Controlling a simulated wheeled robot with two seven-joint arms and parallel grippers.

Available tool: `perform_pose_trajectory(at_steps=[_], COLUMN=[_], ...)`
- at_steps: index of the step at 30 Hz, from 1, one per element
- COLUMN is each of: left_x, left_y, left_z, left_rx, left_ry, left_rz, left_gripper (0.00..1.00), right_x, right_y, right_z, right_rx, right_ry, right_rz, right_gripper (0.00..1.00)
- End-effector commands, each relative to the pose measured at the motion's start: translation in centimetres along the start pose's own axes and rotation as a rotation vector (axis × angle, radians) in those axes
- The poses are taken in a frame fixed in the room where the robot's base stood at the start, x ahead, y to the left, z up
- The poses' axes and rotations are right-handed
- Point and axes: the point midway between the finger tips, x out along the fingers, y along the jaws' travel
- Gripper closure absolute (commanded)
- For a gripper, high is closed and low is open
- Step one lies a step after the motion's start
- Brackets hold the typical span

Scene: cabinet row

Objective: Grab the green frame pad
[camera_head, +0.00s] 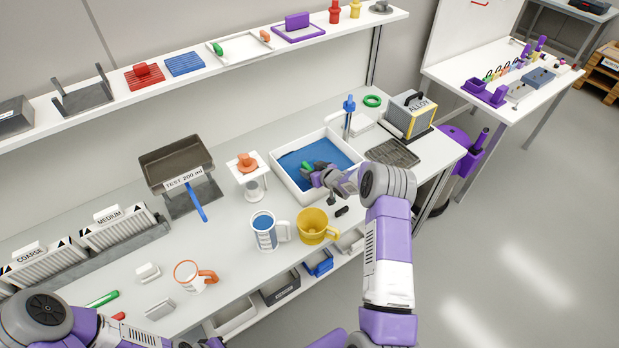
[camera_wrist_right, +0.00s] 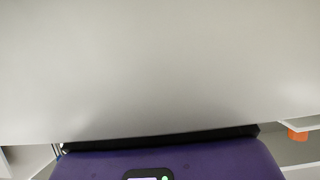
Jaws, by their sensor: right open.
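A small green piece (camera_head: 309,166) shows at the white basin of blue liquid, right at the fingers of my right gripper (camera_head: 318,178). It is too small to tell whether it is a frame pad, or whether it touches the fingers. The right gripper is open over the basin's front part. Another green piece (camera_head: 217,49) sits at the left end of a white frame on the wall shelf, far from both grippers. My left arm comes in at the lower left, and its gripper (camera_head: 214,343) is only partly visible at the bottom edge. The right wrist view shows no fingers.
The white basin (camera_head: 281,178) stands on the counter. A blue-and-white mug (camera_head: 265,236), a yellow mug (camera_head: 313,227) and a white stand with an orange top (camera_head: 247,165) are near it. A green ring (camera_head: 372,101) lies behind. The counter's front edge runs below the arm.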

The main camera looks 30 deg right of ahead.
Motion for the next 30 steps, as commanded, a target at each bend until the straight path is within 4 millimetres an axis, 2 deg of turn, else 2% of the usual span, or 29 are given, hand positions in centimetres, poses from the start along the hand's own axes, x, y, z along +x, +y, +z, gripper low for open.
perform_pose_trajectory(at_steps=[4,14,26,30], left_x=[0.0,0.0,0.0,-0.2], left_y=[0.0,0.0,0.0,0.1], left_z=[0.0,0.0,0.0,0.0], left_rx=[0.0,0.0,0.0,0.0], left_ry=[0.0,0.0,0.0,0.0], left_rz=[0.0,0.0,0.0,0.0], left_gripper=[1.0,1.0,1.0,1.0], right_x=[0.0,0.0,-0.1,-0.8], right_y=[0.0,0.0,0.0,0.1], right_z=[0.0,0.0,-0.2,-1.5], right_rx=[0.0,0.0,0.0,-0.002], right_ry=[0.0,0.0,0.002,0.005], right_rz=[0.0,0.0,0.0,0.0], right_gripper=[0.49,1.0,1.0,1.0])
